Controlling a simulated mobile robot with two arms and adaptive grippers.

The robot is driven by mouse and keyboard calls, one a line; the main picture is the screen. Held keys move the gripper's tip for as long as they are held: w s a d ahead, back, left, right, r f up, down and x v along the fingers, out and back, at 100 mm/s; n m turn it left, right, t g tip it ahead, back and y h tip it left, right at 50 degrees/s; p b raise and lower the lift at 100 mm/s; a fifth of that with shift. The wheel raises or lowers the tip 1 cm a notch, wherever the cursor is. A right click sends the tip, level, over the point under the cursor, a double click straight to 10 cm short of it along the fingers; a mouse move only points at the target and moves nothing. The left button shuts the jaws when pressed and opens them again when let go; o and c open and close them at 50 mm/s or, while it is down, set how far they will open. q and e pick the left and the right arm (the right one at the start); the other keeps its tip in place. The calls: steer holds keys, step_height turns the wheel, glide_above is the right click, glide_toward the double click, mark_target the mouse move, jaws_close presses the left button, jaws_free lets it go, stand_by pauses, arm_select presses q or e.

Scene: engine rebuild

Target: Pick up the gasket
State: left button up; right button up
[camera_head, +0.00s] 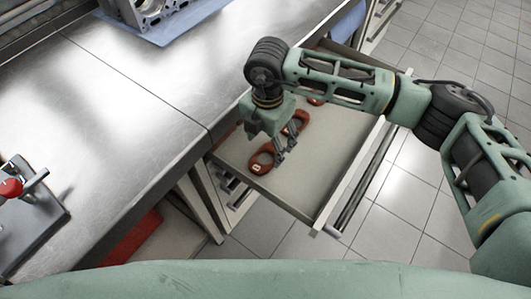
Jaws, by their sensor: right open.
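Reddish-brown gaskets lie in an open drawer (315,180). The nearest gasket (262,159) is a flat piece with a round opening, near the drawer's left side. A second gasket (297,121) lies behind it, partly hidden by my right gripper. A bit of a third (316,101) shows below my right arm. My right gripper (283,150) points down over the drawer, open and empty, with its fingers beside the nearest gasket's right edge. I cannot tell whether they touch it. My left gripper is out of view.
A steel workbench (120,110) fills the left side. A metal engine part (150,10) sits on a blue mat (185,27) at the back. A fixture with a red knob (10,188) stands at the left edge. The drawer walls surround the gaskets. Tiled floor lies right.

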mark_target(267, 158)
steer(key=f, duration=0.3)
steer(key=f+p, duration=0.1)
steer(key=shift+w+f, duration=0.25)
steer(key=shift+f, duration=0.35)
steer(key=shift+c, duration=0.4)
steer(key=c, duration=0.8)
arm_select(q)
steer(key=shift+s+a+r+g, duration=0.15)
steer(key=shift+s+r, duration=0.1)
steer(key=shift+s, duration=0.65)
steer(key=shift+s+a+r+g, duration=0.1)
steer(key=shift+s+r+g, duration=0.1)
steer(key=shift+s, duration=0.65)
arm_select(e)
steer(key=c, duration=0.4)
